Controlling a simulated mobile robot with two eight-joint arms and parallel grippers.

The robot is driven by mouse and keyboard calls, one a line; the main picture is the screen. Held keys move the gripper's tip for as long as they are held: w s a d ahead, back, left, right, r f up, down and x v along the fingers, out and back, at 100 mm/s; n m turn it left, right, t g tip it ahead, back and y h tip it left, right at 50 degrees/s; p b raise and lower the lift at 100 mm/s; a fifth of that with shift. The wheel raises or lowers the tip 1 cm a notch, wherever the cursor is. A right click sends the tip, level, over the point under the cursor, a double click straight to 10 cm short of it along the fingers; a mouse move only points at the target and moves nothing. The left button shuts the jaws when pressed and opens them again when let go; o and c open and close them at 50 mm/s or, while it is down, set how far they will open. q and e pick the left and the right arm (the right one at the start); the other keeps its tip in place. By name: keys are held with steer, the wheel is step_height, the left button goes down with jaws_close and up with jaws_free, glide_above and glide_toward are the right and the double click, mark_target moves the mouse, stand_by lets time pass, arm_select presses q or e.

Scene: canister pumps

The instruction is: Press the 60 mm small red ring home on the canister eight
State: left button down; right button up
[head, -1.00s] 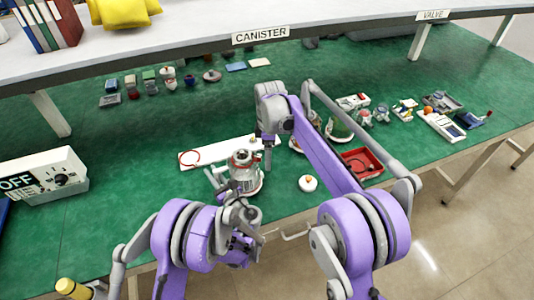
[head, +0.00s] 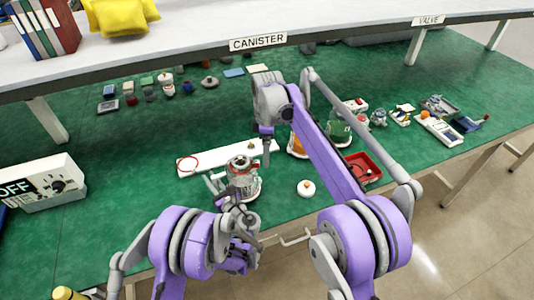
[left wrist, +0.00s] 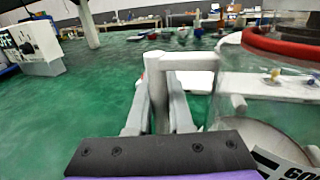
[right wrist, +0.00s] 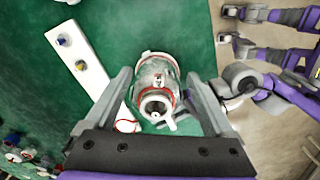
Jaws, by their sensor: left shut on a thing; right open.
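A clear canister (head: 243,180) stands upright near the front of the green bench, with a red ring (left wrist: 285,45) around its upper part in the left wrist view. It also shows from above in the right wrist view (right wrist: 155,72). I cannot tell how fully that ring is seated. My left gripper (left wrist: 165,68) is shut on the canister's pale side handle (left wrist: 195,62). My right gripper (right wrist: 158,98) is open and empty, with the canister between its fingers in the picture. In the head view its fingers are above and behind the canister, apart from it.
A white board (head: 222,156) with a larger thin red ring (head: 188,163) and small pegs lies behind the canister. A white round piece (head: 306,188) and red tray (head: 362,168) are to the right. Other canisters (head: 340,128) stand behind my right arm.

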steer(key=shift+r, duration=1.6)
arm_select(q)
steer(key=c, duration=0.7)
jaws_free()
steer(key=shift+c, duration=0.2)
